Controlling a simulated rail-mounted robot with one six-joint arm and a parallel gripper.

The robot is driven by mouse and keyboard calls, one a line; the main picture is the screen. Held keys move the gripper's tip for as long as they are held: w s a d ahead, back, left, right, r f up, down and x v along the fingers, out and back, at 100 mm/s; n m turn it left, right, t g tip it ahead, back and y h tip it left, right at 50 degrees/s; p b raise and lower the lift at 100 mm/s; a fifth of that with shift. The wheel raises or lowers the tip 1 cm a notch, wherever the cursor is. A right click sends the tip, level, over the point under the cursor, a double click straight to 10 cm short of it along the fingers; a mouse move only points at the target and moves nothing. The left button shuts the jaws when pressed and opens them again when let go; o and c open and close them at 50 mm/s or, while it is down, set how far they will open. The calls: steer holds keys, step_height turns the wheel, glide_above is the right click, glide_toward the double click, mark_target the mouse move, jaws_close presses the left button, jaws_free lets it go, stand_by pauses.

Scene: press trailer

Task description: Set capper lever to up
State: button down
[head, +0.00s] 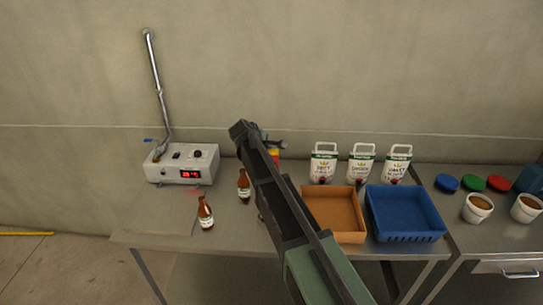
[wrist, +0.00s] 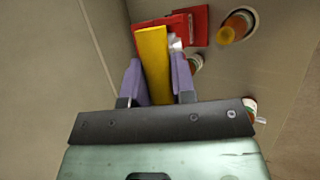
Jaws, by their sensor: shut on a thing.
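The capper is mostly hidden behind my arm in the head view, where a small red and yellow part (head: 274,153) shows. In the wrist view its red body (wrist: 183,27) stands on the bench, and its yellow lever (wrist: 153,52) runs between my purple fingers. My gripper (wrist: 158,78) is shut on the yellow lever, with one finger on each side. In the head view my gripper (head: 275,143) is at the capper, partly covered by my arm. The lever's full angle cannot be told from these views.
Brown bottles (head: 205,213) (head: 243,185) stand on the bench near my arm. A grey box with a red display (head: 190,174) and tall metal pipe is at left. White pouches (head: 323,165), an orange tray (head: 335,236) and a blue tray (head: 405,237) are at right.

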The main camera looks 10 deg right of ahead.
steer(key=shift+w+d+r+p, duration=0.15)
steer(key=shift+w+r, duration=0.1)
steer(key=shift+w, duration=0.3)
steer(key=shift+w+d+r+p, duration=0.15)
steer(key=shift+w+r, duration=0.1)
steer(key=shift+w, duration=0.3)
steer(key=c, duration=0.9)
jaws_free()
steer(key=p+v, duration=0.5)
steer(key=v, duration=0.2)
steer(key=shift+s+a+r+p, duration=0.1)
steer(key=shift+a+r+p, duration=0.05)
steer(key=shift+p, duration=0.25)
